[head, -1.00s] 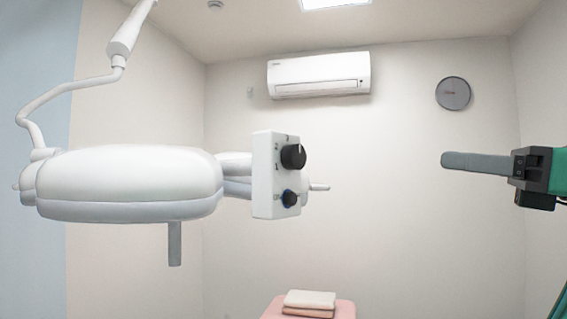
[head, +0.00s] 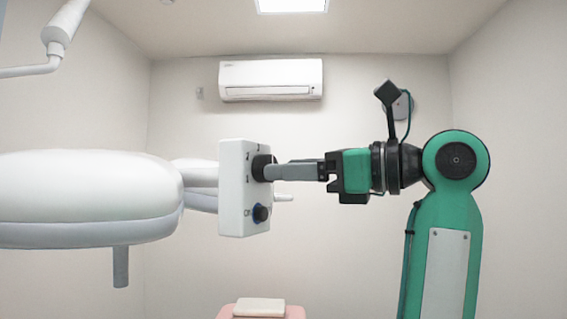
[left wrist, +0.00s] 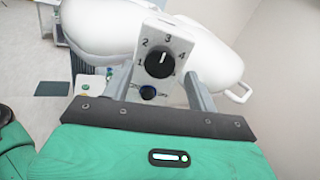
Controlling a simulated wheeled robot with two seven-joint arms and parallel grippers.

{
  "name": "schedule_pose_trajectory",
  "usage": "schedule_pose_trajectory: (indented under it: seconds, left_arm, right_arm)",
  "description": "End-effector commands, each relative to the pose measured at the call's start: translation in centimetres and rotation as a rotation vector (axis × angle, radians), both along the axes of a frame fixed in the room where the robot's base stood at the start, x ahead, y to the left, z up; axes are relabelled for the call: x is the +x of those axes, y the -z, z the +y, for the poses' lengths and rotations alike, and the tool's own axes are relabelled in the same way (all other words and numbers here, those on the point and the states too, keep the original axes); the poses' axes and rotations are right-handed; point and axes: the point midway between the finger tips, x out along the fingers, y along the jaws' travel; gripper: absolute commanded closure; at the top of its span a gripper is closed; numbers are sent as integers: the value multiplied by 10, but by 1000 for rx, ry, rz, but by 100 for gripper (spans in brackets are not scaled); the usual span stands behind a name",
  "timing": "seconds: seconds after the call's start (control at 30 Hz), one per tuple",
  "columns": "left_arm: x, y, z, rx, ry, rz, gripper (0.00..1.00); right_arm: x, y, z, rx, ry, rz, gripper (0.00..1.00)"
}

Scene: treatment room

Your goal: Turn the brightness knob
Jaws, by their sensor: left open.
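A white control box (head: 232,200) sits at the end of the white lamp head. Its upper large black knob (head: 262,167), ringed by the numbers 1 to 4, appears to be the brightness knob. My right gripper is out of view.
The white lamp head (head: 80,200) fills the left, with a handle (head: 120,267) hanging below. A pink-covered bed end with a folded towel (head: 260,307) is low in the middle. An air conditioner (head: 270,80) is on the back wall.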

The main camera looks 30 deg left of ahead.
Motion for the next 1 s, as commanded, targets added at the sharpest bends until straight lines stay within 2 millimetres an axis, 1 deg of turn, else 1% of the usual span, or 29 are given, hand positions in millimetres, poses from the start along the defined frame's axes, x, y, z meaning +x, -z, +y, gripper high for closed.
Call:
schedule_pose_trajectory:
  seconds: [0.03, 0.1, 0.2, 0.5, 0.73, 1.0]
  left_arm:
    - [-1, -1, 7, 0, -2, -1, 41]
    - [-2, -1, 13, 0, -2, -1, 41]
    - [-3, 0, 18, 0, -1, 0, 41]
    - [-3, 0, 20, 0, 0, 0, 41]
    - [-3, 0, 20, 0, 0, 0, 86]
    - [-3, 0, 20, -2, 0, 21, 86]
  right_arm:
    - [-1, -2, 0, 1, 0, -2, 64]
    - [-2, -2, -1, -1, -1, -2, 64]
    - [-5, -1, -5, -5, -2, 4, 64]
    - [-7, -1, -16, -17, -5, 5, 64]
    - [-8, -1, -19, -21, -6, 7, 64]
    - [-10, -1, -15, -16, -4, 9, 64]
